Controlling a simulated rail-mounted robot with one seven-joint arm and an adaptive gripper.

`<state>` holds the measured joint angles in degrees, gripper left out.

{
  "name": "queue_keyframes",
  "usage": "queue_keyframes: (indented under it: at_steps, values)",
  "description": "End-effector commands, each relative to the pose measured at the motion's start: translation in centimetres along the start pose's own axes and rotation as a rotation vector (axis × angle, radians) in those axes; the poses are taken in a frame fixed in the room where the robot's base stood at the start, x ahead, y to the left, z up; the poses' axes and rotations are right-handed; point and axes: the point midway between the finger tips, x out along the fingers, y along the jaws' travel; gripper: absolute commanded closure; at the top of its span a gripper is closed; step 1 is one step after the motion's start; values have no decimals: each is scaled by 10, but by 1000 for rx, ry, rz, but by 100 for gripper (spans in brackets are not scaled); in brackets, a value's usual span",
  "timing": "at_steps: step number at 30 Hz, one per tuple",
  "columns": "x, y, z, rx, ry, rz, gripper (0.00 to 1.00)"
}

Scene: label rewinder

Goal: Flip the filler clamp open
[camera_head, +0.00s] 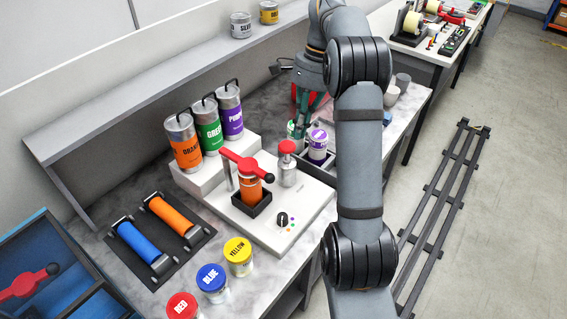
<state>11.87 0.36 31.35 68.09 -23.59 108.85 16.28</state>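A red clamp lever (240,162) with a black ball knob lies across the top of an orange cylinder (251,188), which stands in a black square holder on a white base unit. It looks like the filler clamp, and it is down over the cylinder. My gripper (307,108) is behind and to the right of the lever, apart from it, pointing down above a dark tray. My arm partly covers this area. The fingertips are small and overlap a red object behind them, so I cannot tell how far apart they are.
The white base unit (300,213) also bears a red-capped metal cylinder (288,165) and a black knob. Orange, green and purple canisters (229,110) stand behind the lever. A purple-lidded can (317,145) is in the tray. Yellow, blue and red cans (211,283) line the front edge.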

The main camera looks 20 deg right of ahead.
Motion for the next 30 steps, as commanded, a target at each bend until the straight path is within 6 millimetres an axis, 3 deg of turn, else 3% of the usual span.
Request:
queue_keyframes:
  at_steps: [5,18,24,30]
  values:
    - [15,0,0,-1,-1,2,100]
    - [100,1,1,0,-3,4,100]
    - [99,0,29,-1,0,0,100]
    - [101,0,39,1,0,0,100]
